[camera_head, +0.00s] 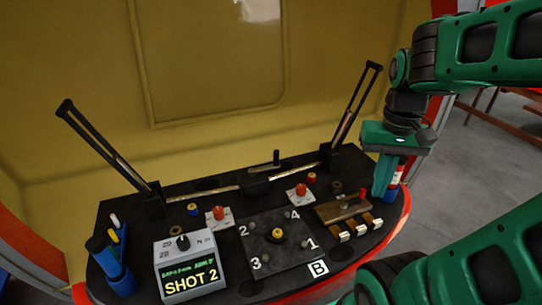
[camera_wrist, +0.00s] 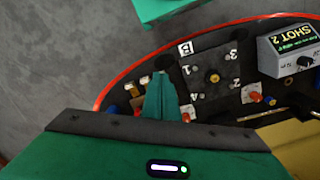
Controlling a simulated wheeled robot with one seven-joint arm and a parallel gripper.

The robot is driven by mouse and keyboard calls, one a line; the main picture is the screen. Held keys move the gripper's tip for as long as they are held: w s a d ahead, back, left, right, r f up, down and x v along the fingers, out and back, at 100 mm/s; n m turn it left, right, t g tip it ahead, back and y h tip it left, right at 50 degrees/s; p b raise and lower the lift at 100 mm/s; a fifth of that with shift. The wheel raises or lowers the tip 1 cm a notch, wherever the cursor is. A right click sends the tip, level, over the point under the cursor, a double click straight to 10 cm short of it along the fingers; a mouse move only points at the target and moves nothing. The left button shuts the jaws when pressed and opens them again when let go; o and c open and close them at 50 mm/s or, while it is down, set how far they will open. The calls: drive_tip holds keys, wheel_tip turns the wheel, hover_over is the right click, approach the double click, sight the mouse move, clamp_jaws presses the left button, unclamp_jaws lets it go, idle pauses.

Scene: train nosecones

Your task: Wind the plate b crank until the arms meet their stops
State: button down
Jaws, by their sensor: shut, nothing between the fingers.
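A dark square plate (camera_head: 275,248) with marks 1 to 4 and a yellow-topped centre knob (camera_head: 277,234) lies on the black console, a white B label (camera_head: 318,268) beside it. It also shows in the wrist view (camera_wrist: 208,78). Behind it, a small black crank-like handle (camera_head: 265,163) stands near a black box (camera_head: 256,184) on a rod. Two black slotted arms, left (camera_head: 105,147) and right (camera_head: 357,103), rise tilted outward from the rod's ends. My gripper (camera_head: 381,192) is shut and empty, pointing down at the console's right edge; its fingers show in the wrist view (camera_wrist: 160,88).
A grey box reading SHOT 2 (camera_head: 190,270) stands front left. A wooden block with a red-handled lever (camera_head: 343,209) and brass clips (camera_head: 358,229) lie left of my gripper. A blue holder (camera_head: 113,266) stands far left.

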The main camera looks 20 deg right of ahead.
drive_tip(key=w+d+r+n+g, duration=0.1)
drive_tip(key=w+r, duration=0.2)
drive_tip(key=w, duration=1.1)
drive_tip(key=w+d+r+n, duration=0.1)
drive_tip(key=w+r, duration=0.1)
drive_tip(key=w, duration=1.2)
drive_tip(key=w+a+f+g, duration=0.15)
drive_tip(key=w+f, duration=0.25)
drive_tip(key=w, duration=1.1)
drive_tip(key=w+a+f+n, duration=0.2)
drive_tip(key=w+a+f, duration=0.2)
drive_tip(key=w+f, duration=0.45)
drive_tip(key=s+a+f, duration=0.1)
drive_tip(key=s+f, duration=0.4)
drive_tip(key=f, duration=0.5)
drive_tip(key=shift+y, duration=0.3)
drive_tip(key=shift+s, duration=0.1)
drive_tip(key=shift+s, duration=0.15)
